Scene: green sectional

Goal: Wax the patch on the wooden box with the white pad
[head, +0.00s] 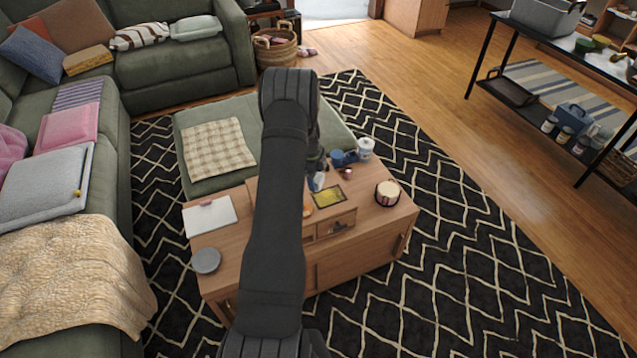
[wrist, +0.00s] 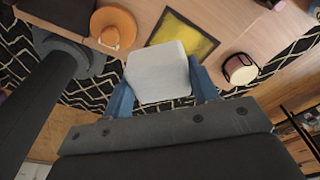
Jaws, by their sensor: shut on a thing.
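The wooden box (head: 335,222) stands on the low wooden table, partly hidden behind my arm in the head view. On its top is a yellow patch with a dark border (head: 328,197). The patch also shows in the wrist view (wrist: 192,38), its near part covered by the white pad (wrist: 158,66). My gripper (wrist: 161,84) is shut on the pad, with a blue finger on each side. In the head view my gripper (head: 317,178) is beside the patch, on its far side. Whether the pad touches the box I cannot tell.
On the table (head: 370,228) are a round striped tin (head: 387,193), a white roll (head: 365,148), a blue item (head: 340,158), a white clipboard-like sheet (head: 209,216) and a grey disc (head: 206,260). An orange round thing (wrist: 113,27) lies left of the patch.

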